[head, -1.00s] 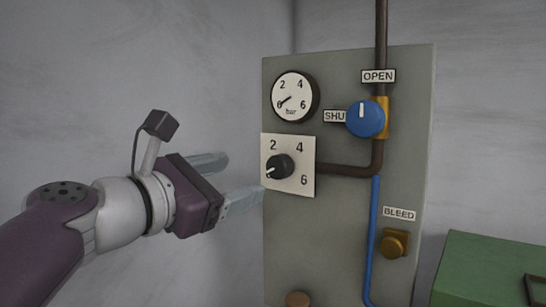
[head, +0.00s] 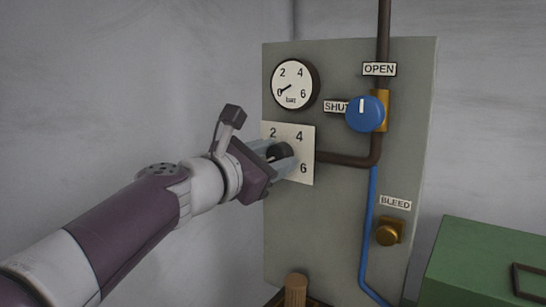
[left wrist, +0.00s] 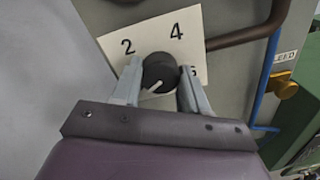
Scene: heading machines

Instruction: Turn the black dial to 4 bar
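The black dial (left wrist: 158,70) sits on a white plate (head: 305,140) marked 2, 4 and 6. Its white pointer points to the lower left in the left wrist view, away from the 4. My left gripper (head: 281,158) has its two fingers on either side of the dial, and they partly hide it in the head view. In the left wrist view the gripper (left wrist: 160,85) looks open around the dial; firm contact cannot be made out. The round bar gauge (head: 295,84) above has its needle near 0. My right gripper is not in view.
A blue knob (head: 365,114) with its white mark up sits between the OPEN and SHUT labels. A brown pipe (head: 345,159) runs right of the plate. A brass bleed knob (head: 388,234) is lower right, and a green box (head: 480,265) stands at the right.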

